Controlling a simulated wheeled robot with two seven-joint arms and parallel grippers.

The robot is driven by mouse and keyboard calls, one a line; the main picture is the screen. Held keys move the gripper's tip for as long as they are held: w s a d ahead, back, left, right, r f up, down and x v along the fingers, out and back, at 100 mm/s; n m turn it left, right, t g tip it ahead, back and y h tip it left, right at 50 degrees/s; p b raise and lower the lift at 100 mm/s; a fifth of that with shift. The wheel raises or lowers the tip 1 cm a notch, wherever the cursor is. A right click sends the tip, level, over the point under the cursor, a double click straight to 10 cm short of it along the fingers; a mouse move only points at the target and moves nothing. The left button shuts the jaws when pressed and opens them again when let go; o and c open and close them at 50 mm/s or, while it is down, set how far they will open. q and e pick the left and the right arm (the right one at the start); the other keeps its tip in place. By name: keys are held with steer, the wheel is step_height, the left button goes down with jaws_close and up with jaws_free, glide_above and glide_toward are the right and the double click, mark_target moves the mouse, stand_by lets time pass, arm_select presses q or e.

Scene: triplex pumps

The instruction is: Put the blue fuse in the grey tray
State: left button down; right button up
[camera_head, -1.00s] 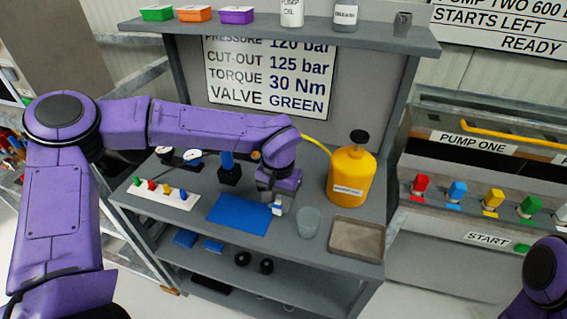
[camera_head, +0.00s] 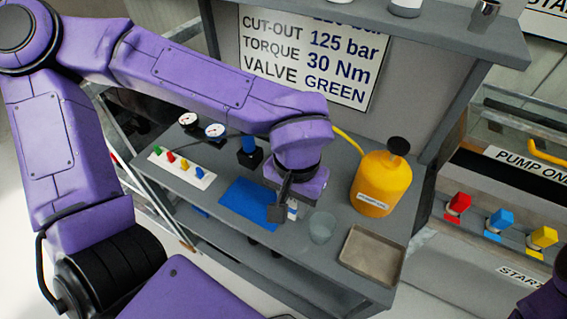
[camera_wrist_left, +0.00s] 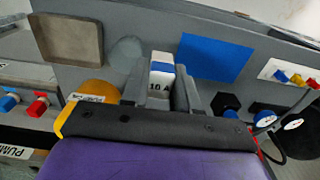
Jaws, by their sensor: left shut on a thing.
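The fuse, white with a blue band and the marking 10 A, shows in the left wrist view (camera_wrist_left: 161,75) between the fingers of my left gripper (camera_wrist_left: 163,93). In the head view the fuse (camera_head: 292,210) shows small beside my left gripper (camera_head: 284,207), just right of the blue mat (camera_head: 248,204). The gripper is shut on it; I cannot tell its height above the bench. The grey tray (camera_head: 346,250) is empty on the bench's front right, right of the gripper. It also shows in the left wrist view (camera_wrist_left: 68,40). My right gripper is out of view.
A clear cup (camera_head: 321,228) stands between the gripper and the tray. A yellow jug (camera_head: 380,182) stands behind the tray. A white strip with coloured pegs (camera_head: 182,168), two gauges (camera_head: 214,131) and a blue-topped black block (camera_head: 249,152) are at the left.

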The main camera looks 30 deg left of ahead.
arm_select(q)
steer(key=w+a+f, duration=0.1)
steer(key=w+f, duration=0.2)
steer(key=w, duration=0.1)
steer(key=w+a+f, duration=0.1)
steer(key=w+f, duration=0.2)
steer(key=w, duration=0.1)
steer(key=w+a+f, duration=0.1)
steer(key=w+f, duration=0.2)
steer(key=w, duration=0.1)
steer(key=shift+w+a+f, duration=0.1)
steer(key=shift+w+f, duration=0.25)
steer(key=shift+f, duration=1.5)
steer(key=c, duration=0.8)
jaws_free()
steer(key=shift+f, duration=0.15)
steer(key=shift+c, duration=0.2)
